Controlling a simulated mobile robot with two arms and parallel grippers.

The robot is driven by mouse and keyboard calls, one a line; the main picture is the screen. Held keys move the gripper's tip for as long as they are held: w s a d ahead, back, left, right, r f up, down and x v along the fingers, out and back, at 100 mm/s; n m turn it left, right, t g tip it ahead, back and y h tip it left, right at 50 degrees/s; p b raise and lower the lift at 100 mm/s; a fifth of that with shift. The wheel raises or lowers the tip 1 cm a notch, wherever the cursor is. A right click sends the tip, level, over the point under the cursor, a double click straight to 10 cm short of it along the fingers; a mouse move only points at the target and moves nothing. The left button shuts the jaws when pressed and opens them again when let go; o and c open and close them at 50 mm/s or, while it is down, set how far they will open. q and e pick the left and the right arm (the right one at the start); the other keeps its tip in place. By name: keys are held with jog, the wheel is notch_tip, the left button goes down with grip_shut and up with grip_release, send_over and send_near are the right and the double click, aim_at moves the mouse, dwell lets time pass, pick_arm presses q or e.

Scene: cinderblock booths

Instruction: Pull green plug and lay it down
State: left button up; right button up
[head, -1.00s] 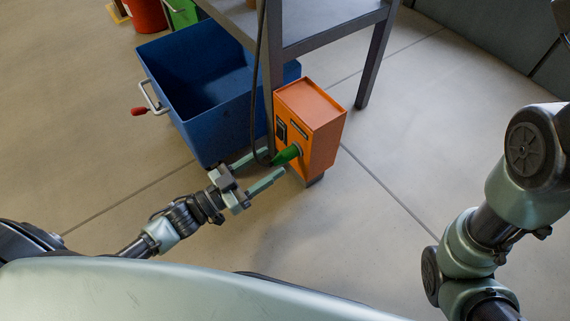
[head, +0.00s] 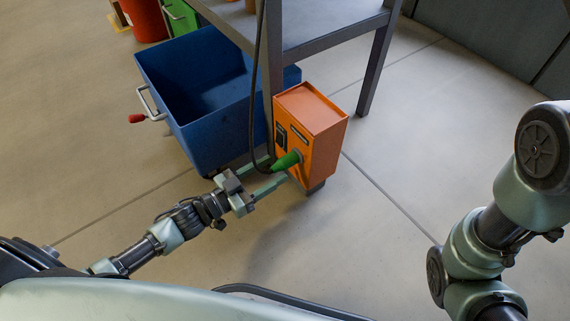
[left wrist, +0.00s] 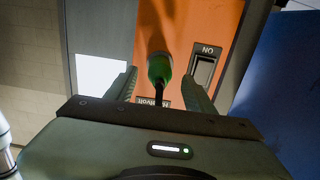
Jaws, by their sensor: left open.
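The green plug (head: 286,160) sits in the front face of an orange box (head: 316,122) fixed at a leg of the grey table. A dark cable runs from the plug and up along the table leg. My left gripper (head: 272,174) is open, its fingers reaching toward the box close to the plug. In the left wrist view the plug (left wrist: 159,68) shows between the two open fingers (left wrist: 160,88), with the cable running back toward the palm. I cannot tell whether the fingers touch it. My right gripper is out of view; only my right arm's links show.
A blue cart (head: 196,100) with a red-knobbed handle stands left of the box. The grey table (head: 330,35) rises behind it. A red bin (head: 143,18) and a green container (head: 180,14) stand farther back. The floor in front and to the right is clear.

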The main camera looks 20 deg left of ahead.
aim_at(281, 165)
pick_arm(q)
jog(key=x, duration=0.3)
jog(key=shift+w+d+r, duration=0.15)
jog(key=shift+w+d, duration=0.05)
jog(key=shift+w, duration=0.05)
jog(key=shift+w+d, duration=0.45)
jog(key=shift+w, duration=0.15)
jog(key=shift+p, duration=0.85)
dwell(0.4)
grip_shut()
jog(key=shift+s, duration=0.1)
